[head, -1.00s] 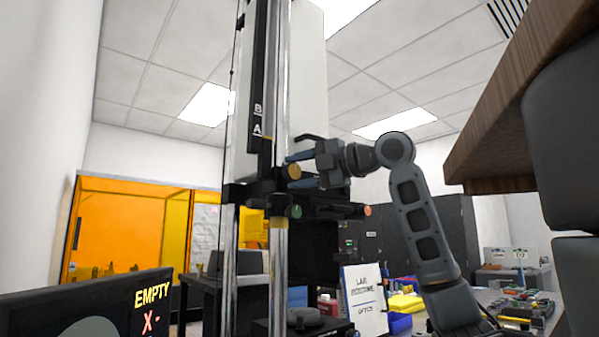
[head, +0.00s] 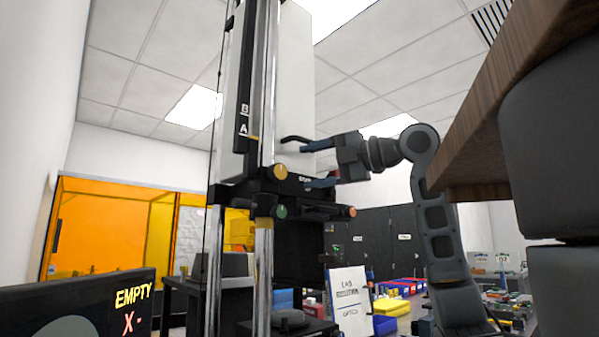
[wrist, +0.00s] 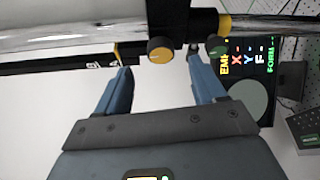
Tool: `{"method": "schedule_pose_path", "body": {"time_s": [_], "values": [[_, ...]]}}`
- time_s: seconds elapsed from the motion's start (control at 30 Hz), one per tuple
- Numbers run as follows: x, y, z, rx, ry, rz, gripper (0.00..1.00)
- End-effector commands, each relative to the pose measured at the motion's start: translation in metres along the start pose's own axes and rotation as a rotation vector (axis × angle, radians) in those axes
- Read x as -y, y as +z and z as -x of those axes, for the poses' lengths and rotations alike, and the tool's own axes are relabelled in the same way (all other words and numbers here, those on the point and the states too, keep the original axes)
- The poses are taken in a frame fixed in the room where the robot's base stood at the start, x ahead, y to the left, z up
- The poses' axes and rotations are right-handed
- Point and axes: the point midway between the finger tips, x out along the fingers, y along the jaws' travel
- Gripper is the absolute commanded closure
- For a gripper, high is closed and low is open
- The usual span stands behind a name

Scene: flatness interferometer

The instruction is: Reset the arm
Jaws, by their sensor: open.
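My gripper (head: 318,164) is at the right of the interferometer's vertical column in the head view, with its two blue fingers spread apart and pointing left. In the wrist view my gripper (wrist: 160,88) is open, with nothing between its fingers. The interferometer (head: 265,130) stands upright with polished rods and a black carriage (head: 290,195) bearing orange, green and red-orange knobs. In the wrist view an orange-faced knob (wrist: 160,50) lies just beyond the fingers, apart from them as far as I can tell.
A display (head: 90,305) reading EMPTY stands at lower left. A wooden shelf edge (head: 500,120) juts in at upper right, close to my arm. A white lab sign (head: 348,300) and blue bins (head: 385,325) are on the bench behind. Orange panels (head: 110,225) stand at back left.

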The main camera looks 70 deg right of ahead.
Motion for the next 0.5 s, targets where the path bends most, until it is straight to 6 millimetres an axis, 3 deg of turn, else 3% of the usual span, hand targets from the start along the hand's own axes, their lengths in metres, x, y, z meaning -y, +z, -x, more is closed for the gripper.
{"method": "schedule_pose_path", "body": {"time_s": [0.5], "values": [[0.0, -0.0003, 0.0063, -0.001, -0.001, 0.001, 0.31]]}}
